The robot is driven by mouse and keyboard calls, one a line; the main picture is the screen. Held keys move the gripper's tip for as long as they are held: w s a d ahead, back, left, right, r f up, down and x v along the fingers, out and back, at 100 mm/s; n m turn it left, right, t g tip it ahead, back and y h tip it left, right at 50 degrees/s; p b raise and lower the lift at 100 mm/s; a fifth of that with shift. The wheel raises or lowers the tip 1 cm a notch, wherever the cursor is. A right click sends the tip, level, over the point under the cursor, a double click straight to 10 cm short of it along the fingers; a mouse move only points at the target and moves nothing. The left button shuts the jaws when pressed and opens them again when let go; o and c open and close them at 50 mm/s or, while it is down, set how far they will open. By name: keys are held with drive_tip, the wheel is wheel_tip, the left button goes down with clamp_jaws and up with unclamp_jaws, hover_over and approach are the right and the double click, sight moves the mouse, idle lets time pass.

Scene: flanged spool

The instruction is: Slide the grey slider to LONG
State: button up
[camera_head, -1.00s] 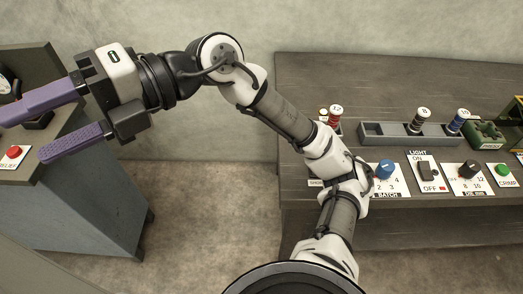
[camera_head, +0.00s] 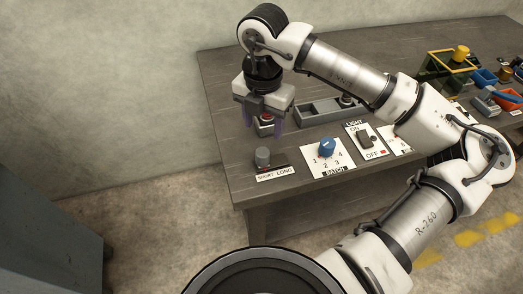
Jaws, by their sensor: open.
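The grey slider (camera_head: 262,156) is a short round knob near the table's front left corner. It stands at the left end of its slot, above the SHORT side of the SHORT LONG label (camera_head: 275,173). My gripper (camera_head: 263,137) hangs down just behind the knob in the picture, with its purple fingers apart and nothing seen held between them. It appears apart from the knob; its exact height above the table is hard to tell.
A blue BATCH dial (camera_head: 327,146) and a LIGHT switch (camera_head: 366,138) stand right of the slider. A grey tray (camera_head: 318,111) lies behind them. A small red item (camera_head: 266,119) shows between my fingers. Bare tabletop (camera_head: 222,110) lies to the left.

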sight(262, 152)
wheel_tip(262, 152, down, 11)
drive_tip(key=shift+f+p, duration=0.1)
drive_tip(key=shift+p, duration=0.75)
